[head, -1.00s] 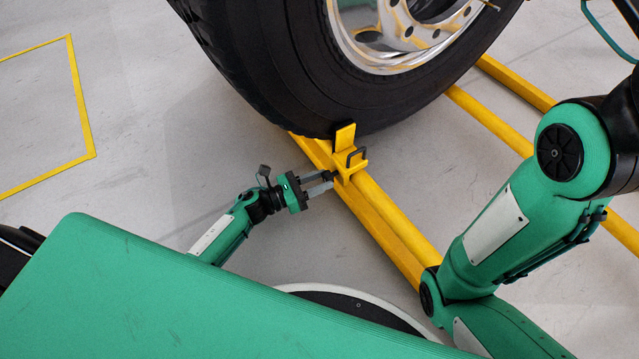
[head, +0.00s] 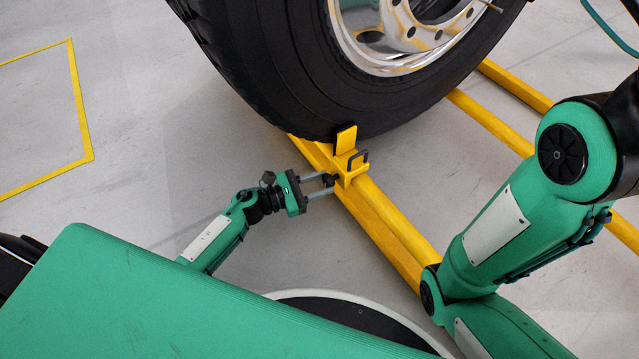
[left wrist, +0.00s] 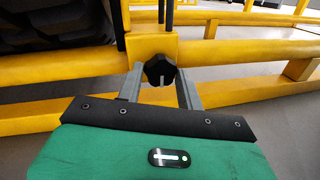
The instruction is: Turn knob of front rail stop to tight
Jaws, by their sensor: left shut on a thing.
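The front rail stop (head: 350,166) is a yellow block with an upright plate and a dark handle, seated on the yellow rail (head: 385,218) against the tyre. Its black knob (left wrist: 160,70) faces me in the left wrist view, with a pale line mark standing about upright. My left gripper (head: 329,185) reaches the stop from the left in the head view. Its two grey fingers (left wrist: 160,85) lie on either side of the knob and are shut on it. In the head view the knob is mostly hidden by the fingers. My right gripper is not in view.
A large black tyre (head: 270,70) with a silver rim (head: 400,45) stands on the rails just behind the stop. More yellow rails (head: 490,120) run to the right. The grey floor left of my left gripper is clear, with a yellow floor line (head: 80,110).

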